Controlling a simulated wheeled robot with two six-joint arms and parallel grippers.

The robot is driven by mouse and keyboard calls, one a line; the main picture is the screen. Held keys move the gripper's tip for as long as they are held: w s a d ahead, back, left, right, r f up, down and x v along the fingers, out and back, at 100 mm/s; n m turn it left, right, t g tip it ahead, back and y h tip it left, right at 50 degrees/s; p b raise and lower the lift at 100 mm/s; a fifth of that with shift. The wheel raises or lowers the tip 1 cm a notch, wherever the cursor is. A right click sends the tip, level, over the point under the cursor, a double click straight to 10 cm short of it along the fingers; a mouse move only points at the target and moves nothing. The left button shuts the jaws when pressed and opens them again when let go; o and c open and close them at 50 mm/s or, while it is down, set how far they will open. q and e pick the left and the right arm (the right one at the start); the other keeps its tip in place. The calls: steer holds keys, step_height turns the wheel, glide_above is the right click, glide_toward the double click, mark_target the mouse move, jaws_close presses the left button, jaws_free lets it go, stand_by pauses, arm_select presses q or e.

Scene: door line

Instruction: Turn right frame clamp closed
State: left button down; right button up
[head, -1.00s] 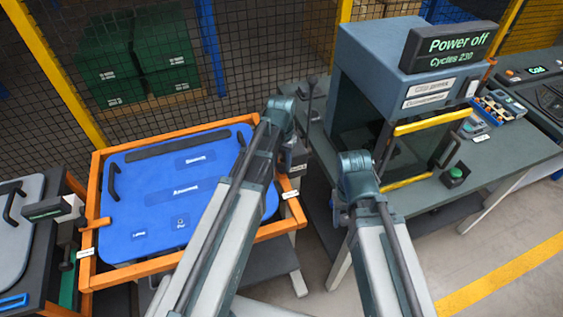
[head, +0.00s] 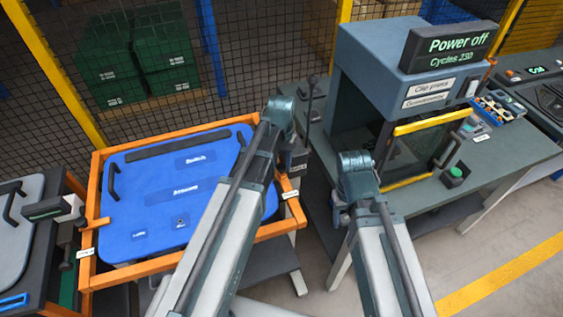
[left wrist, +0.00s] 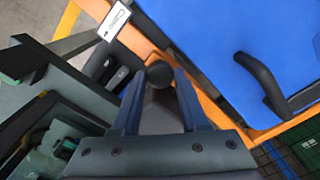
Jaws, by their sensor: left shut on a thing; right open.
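The blue panel (head: 190,190) lies in an orange frame (head: 95,205). My left gripper (head: 294,170) is at the frame's right side, close to a white label tag (head: 290,194). In the left wrist view, a dark round clamp knob (left wrist: 160,74) sits between the two fingers of my left gripper (left wrist: 158,100), which is shut on it. The rest of the clamp is mostly hidden by the gripper. My right gripper (head: 340,214) is partly visible, open, in front of the press bench, with its fingertips mostly hidden by its arm.
The press (head: 385,60) with its "Power off" sign stands on a grey-green bench (head: 500,165) at right. A lever (head: 310,95) stands at the bench's left end. A mesh fence (head: 270,60) runs behind.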

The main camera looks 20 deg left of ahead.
mark_target(282, 166)
arm_select(q)
steer(key=n, duration=0.3)
steer(key=shift+n, duration=2.7)
steer(key=shift+c, duration=2.1)
jaws_free()
steer(key=shift+r, duration=0.1)
step_height(282, 166, up, 14)
steer(key=p, duration=1.3)
steer(key=shift+p, duration=0.4)
